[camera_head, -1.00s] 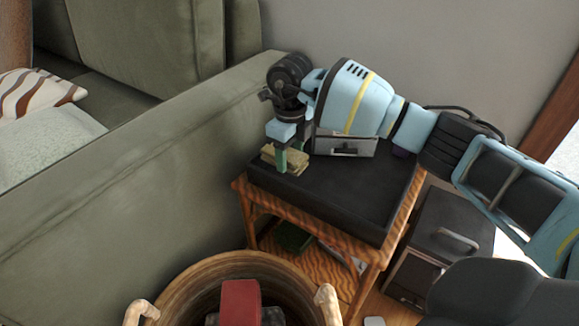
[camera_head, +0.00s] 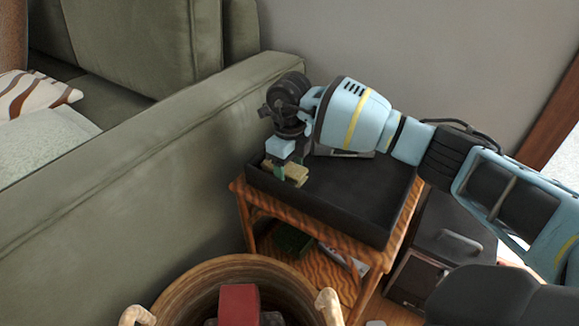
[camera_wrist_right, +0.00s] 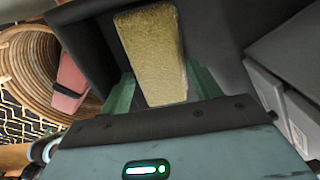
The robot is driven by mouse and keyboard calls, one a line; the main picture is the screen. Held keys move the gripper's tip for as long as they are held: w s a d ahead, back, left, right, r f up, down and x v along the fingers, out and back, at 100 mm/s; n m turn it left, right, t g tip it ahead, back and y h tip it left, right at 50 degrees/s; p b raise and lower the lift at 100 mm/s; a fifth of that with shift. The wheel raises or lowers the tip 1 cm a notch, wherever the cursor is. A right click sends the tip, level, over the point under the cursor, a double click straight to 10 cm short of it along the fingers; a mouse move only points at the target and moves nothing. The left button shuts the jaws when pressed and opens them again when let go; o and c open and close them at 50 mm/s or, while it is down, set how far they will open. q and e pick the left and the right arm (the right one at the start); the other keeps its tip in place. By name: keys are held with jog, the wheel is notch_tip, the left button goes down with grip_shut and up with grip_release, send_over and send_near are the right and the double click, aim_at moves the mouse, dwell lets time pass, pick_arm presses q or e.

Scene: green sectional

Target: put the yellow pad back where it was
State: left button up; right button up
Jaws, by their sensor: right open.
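The yellow pad (camera_head: 285,173) is a small, pale yellow block at the left end of the black tray (camera_head: 345,203) on the wooden side table. It appears to rest on the tray floor. My right gripper (camera_head: 288,172) comes down over it from above, open, with one green finger on each side. In the right wrist view the pad (camera_wrist_right: 152,50) lies between the open green fingers (camera_wrist_right: 162,90). Whether a finger still touches it I cannot tell. My left gripper is not in view.
A grey drawer box (camera_head: 350,154) stands in the tray behind my right gripper, partly hidden by my arm. The green sofa arm (camera_head: 150,165) borders the table (camera_head: 310,219) on the left. A wicker basket (camera_head: 170,300) with a red item (camera_head: 239,302) stands in front. The tray's right part is clear.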

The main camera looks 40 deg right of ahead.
aim_at(290, 169)
notch_tip(290, 169, up, 12)
jog(key=p, duration=0.4)
jog(key=shift+r, duration=0.2)
dwell(0.4)
